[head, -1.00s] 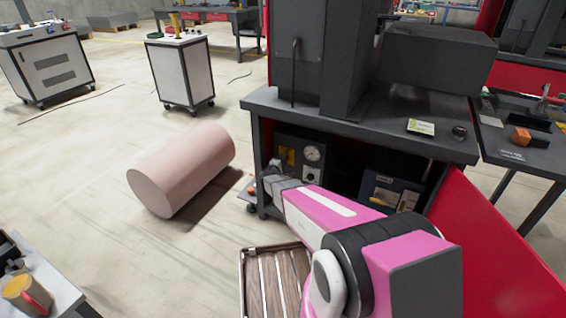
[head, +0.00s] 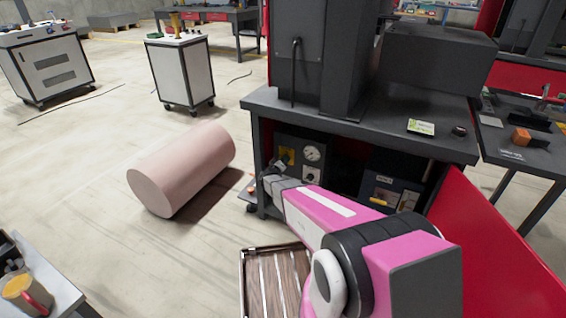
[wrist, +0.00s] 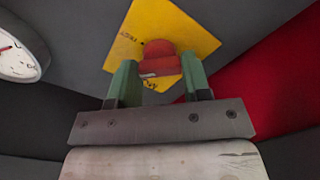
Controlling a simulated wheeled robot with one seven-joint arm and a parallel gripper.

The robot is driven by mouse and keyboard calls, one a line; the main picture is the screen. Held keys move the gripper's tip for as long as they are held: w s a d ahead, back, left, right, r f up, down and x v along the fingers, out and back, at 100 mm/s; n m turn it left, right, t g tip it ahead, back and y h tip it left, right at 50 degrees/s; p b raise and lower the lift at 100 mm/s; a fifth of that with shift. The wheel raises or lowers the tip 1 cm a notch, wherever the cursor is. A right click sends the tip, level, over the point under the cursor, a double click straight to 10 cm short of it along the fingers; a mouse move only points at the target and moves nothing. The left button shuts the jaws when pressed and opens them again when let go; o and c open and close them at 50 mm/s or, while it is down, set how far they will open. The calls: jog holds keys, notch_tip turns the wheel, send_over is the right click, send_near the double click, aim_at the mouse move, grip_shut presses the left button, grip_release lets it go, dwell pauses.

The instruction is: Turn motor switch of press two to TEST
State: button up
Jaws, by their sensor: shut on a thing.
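The motor switch is a red knob (wrist: 160,63) on a yellow plate (wrist: 188,38), set in a grey panel. The plate looks tilted in the wrist view, and its small black labels are too blurred to read surely. My gripper (wrist: 159,72) has its green fingers on both sides of the knob and is shut on it. In the head view the yellow plate (head: 287,155) shows on the dark panel under the press table, left of a round gauge (head: 312,153). There my fingers cannot be made out, and the knob's setting is unclear.
The press table (head: 360,128) overhangs the panel. A second box (head: 390,190) stands under it at right, beside a slanted red panel (head: 490,245). A wooden slatted tray (head: 275,275) lies below my arm. A pink cylinder (head: 180,170) lies on the open floor at left.

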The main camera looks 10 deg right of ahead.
jog(key=shift+m, duration=1.3)
jog(key=o, duration=0.9)
jog(key=shift+o, duration=0.2)
jog(key=shift+s, duration=0.1)
jog(key=v, duration=1)
jog(key=shift+s+a, duration=0.2)
jog(key=shift+s, duration=0.05)
